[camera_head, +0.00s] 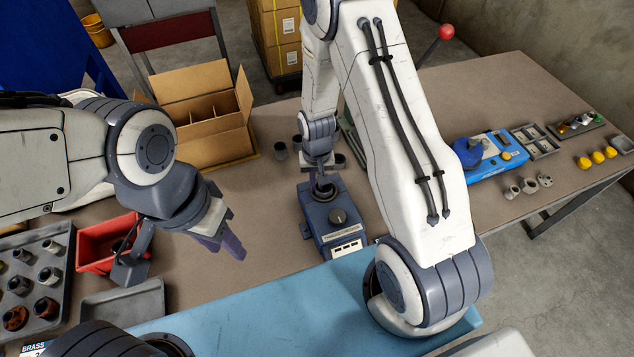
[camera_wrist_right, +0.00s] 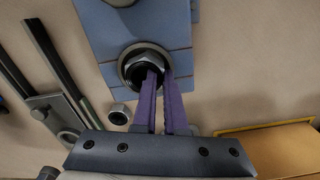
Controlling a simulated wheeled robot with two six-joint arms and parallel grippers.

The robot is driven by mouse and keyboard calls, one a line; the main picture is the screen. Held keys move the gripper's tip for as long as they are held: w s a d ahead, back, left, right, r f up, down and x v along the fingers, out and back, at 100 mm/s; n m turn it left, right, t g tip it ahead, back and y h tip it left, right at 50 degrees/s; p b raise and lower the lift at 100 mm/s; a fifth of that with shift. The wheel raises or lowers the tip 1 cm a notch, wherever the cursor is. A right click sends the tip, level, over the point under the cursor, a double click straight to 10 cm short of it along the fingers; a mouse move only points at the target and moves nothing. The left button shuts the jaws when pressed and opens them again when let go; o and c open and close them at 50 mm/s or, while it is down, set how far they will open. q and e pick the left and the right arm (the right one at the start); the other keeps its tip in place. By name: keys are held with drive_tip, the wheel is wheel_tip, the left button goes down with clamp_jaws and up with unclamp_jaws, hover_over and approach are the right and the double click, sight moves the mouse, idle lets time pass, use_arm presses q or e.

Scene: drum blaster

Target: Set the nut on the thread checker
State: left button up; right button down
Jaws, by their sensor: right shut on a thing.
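The thread checker is a blue-grey box (camera_head: 335,218) with a dark knob and a pale label, standing mid-table. In the right wrist view its top (camera_wrist_right: 105,35) fills the upper middle. My right gripper (camera_head: 322,186) points down over the checker's far part. A metal hex nut (camera_wrist_right: 150,57) shows at the round dark fitting on the checker, and the purple fingertips (camera_wrist_right: 159,76) are shut on its near side. I cannot tell whether the nut is fully seated. My left gripper (camera_head: 223,246) is open and empty above the table, left of the checker.
A red bin (camera_head: 97,246), a grey tray (camera_head: 125,303) and a rack of fittings (camera_head: 30,275) are at left. An open cardboard box (camera_head: 215,140) stands behind. A blue device (camera_head: 480,155) and small parts are at right.

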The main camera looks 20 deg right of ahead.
sight(317, 186)
drive_tip(key=c, duration=1.2)
unclamp_jaws()
drive_tip(key=shift+c, duration=0.2)
wheel_tip(317, 186, up, 11)
drive_tip(key=p, duration=0.9)
